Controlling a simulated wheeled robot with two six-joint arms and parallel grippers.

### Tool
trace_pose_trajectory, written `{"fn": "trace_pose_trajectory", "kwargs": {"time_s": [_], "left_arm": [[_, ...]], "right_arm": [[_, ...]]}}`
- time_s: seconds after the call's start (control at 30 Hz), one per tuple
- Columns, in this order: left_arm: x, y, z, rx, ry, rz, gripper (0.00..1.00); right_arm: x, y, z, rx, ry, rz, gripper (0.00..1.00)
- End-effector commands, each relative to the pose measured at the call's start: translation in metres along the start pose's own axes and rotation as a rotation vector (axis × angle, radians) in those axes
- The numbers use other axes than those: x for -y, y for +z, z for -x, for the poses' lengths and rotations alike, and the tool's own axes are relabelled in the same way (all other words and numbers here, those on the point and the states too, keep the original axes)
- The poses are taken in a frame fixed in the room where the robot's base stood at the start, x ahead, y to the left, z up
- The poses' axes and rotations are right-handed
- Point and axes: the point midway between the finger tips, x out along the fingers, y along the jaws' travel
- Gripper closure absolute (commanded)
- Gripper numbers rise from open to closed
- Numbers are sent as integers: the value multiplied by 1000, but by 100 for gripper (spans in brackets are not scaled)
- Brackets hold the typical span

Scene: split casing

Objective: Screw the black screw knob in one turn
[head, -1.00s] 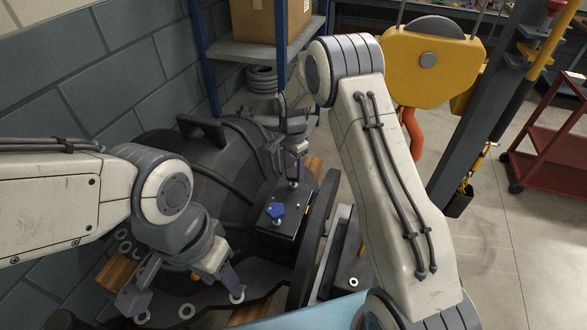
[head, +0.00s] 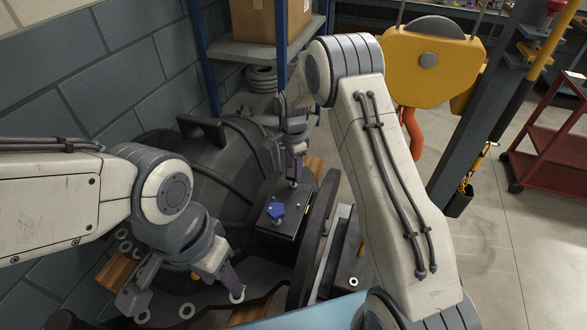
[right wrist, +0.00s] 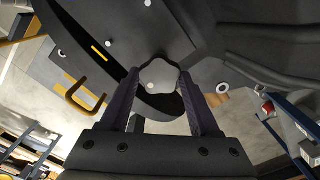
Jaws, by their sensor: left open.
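The black screw knob (right wrist: 160,77), dark grey and lobed from above, sits between the fingertips of my right gripper (right wrist: 160,82) in the right wrist view. Both fingers appear to touch its sides. In the head view my right gripper (head: 294,172) points down at the far end of a black box (head: 283,228) on the dark casing (head: 215,165), and the knob is mostly hidden there. My left gripper (head: 186,294) is open and empty low over the near casing edge.
Pale rings (head: 186,311) lie by the left gripper. A curved dark flange (head: 318,240) rises right of the box. A blue-framed shelf (head: 258,48), a yellow hoist (head: 428,60) and a red cart (head: 550,135) stand behind.

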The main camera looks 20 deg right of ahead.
Motion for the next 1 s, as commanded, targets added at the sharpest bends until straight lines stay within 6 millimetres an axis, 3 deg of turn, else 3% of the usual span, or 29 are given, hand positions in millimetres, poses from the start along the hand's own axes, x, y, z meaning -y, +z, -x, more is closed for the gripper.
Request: {"fn": "trace_pose_trajectory", "kwargs": {"time_s": [0.03,0.07,0.47,1.0], "left_arm": [[0,0,0,0,0,0,50],[0,0,0,0,0,0,50],[0,0,-1,0,0,0,50],[1,1,-16,0,0,0,50]], "right_arm": [[2,-2,2,-2,-7,-1,19],[2,-2,2,-2,-7,-1,9],[1,0,6,0,-3,1,9],[1,-2,96,-1,-6,-1,9]]}}
